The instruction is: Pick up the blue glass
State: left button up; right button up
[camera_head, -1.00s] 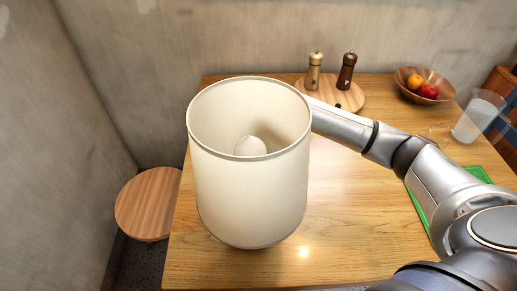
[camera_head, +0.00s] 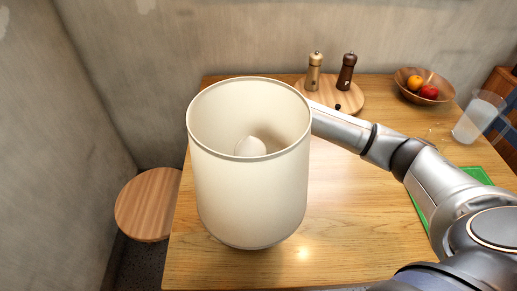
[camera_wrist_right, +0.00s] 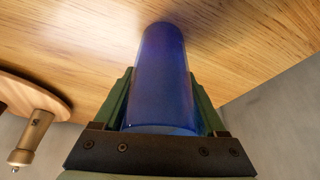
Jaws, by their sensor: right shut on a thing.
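The blue glass (camera_wrist_right: 162,70) stands out in the right wrist view, a dark blue, see-through cylinder between the green fingers of my right gripper (camera_wrist_right: 160,92). The gripper is shut on it, with one finger along each side. The far end of the glass shows against the wooden tabletop; I cannot tell whether it touches it. In the head view a large cream lampshade (camera_head: 250,200) hides the glass and my right gripper; only my right arm shows, reaching in from the right behind the shade. My left gripper is in neither view.
The wooden table (camera_head: 345,240) holds a round board (camera_head: 345,97) with two mills at the back, a fruit bowl (camera_head: 405,85) and a clear glass with white contents (camera_head: 478,118). A green item (camera_head: 477,174) lies partly under my arm. A stool (camera_head: 150,205) stands left.

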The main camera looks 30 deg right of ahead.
jog(key=shift+r, duration=0.1)
jog(key=c, duration=0.3)
